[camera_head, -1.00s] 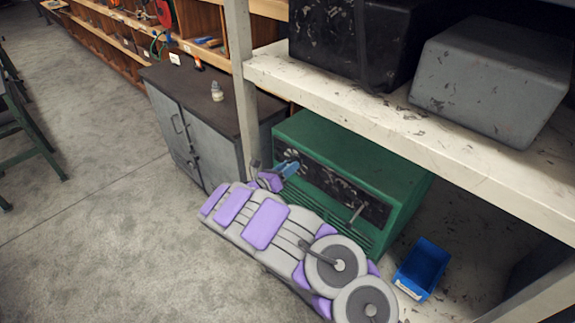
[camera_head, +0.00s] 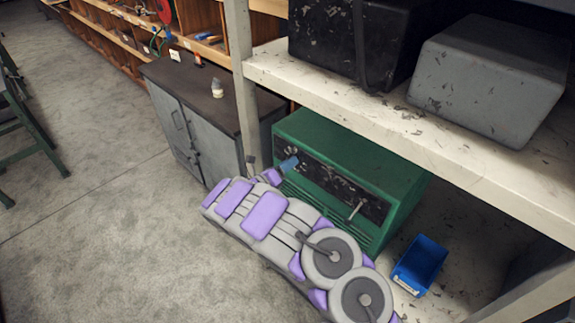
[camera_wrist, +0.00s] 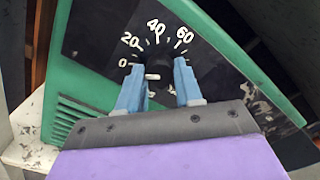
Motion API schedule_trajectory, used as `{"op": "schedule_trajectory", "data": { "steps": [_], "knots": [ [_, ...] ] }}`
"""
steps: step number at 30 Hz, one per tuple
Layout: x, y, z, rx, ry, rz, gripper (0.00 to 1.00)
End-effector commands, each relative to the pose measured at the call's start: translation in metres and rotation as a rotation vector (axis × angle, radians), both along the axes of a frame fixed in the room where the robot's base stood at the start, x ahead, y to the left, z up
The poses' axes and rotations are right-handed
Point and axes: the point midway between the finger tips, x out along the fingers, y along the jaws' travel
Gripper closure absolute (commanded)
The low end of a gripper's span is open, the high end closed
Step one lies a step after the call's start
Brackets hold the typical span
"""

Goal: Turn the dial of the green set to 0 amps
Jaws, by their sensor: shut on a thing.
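The green set (camera_head: 345,145) stands on the lower shelf, with a black front panel. In the wrist view its green casing (camera_wrist: 82,82) frames the panel. The dial (camera_wrist: 158,48) there has a white scale reading 0, 20, 40 and 60; further marks are partly hidden by a finger. My gripper (camera_head: 289,164) is at the left end of the panel. In the wrist view its blue fingers (camera_wrist: 157,68) straddle the dial's dark knob and are shut on it. The exact reading is unclear.
A lever (camera_head: 357,210) sticks out at the panel's right. A blue bin (camera_head: 421,264) lies right of the set. The white shelf (camera_head: 410,130) and its post (camera_head: 241,75) stand close above and beside it. A grey cabinet (camera_head: 195,140) is at left; the floor is clear.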

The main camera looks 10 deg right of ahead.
Motion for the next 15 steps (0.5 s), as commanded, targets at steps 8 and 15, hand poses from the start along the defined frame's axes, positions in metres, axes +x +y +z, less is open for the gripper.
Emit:
{"op": "schedule_trajectory", "data": {
  "steps": [8, 15],
  "knots": [
    [0.0008, 0.0022, 0.0016, 0.000, -0.003, 0.006, 0.48],
    [-0.0008, 0.0003, 0.0016, 0.001, -0.003, 0.004, 0.40]
  ]
}}
